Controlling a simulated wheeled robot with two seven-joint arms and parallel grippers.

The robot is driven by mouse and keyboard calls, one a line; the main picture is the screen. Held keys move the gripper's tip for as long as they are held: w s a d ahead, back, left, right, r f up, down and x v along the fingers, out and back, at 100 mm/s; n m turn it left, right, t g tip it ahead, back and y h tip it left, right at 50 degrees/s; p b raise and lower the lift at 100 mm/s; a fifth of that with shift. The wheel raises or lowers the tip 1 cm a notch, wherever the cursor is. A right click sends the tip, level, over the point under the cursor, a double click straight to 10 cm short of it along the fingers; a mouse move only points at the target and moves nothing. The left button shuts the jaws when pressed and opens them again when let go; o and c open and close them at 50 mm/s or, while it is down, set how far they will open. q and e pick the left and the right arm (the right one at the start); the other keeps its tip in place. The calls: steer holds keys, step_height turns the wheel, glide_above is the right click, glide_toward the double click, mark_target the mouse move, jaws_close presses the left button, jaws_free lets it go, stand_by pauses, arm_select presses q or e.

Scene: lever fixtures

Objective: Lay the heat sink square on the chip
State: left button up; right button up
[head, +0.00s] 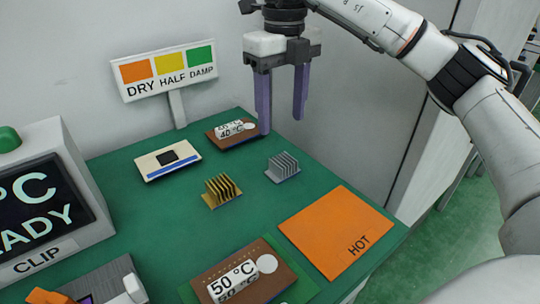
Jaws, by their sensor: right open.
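A gold finned heat sink (222,190) stands on the green table near its middle. A smaller silver finned heat sink (283,167) stands to its right and further back. A dark square chip (168,157) lies on a cream board (150,165) with a blue front edge, at the back left. Both heat sinks are apart from the chip. My right gripper (282,126) is open and empty, its purple fingers pointing down above the back of the table, behind the silver heat sink. My left gripper is out of view.
A brown board with a 40 °C block (230,129) lies behind; another with a 50 °C block (235,279) lies in front. An orange HOT mat (330,225) is at right. A DRY/HALF/DAMP sign (165,72) stands behind. A READY display box (40,200) is at left.

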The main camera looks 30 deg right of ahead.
mark_target(283, 160)
steer(key=f, duration=0.2)
steer(key=f+b, duration=0.1)
steer(key=f, duration=0.1)
steer(key=shift+s, duration=0.35)
step_height(283, 160, down, 6)
steer(key=shift+d+r+b, duration=0.15)
steer(key=shift+b, duration=0.4)
steer(key=shift+c, duration=0.2)
steer(key=c, duration=1.1)
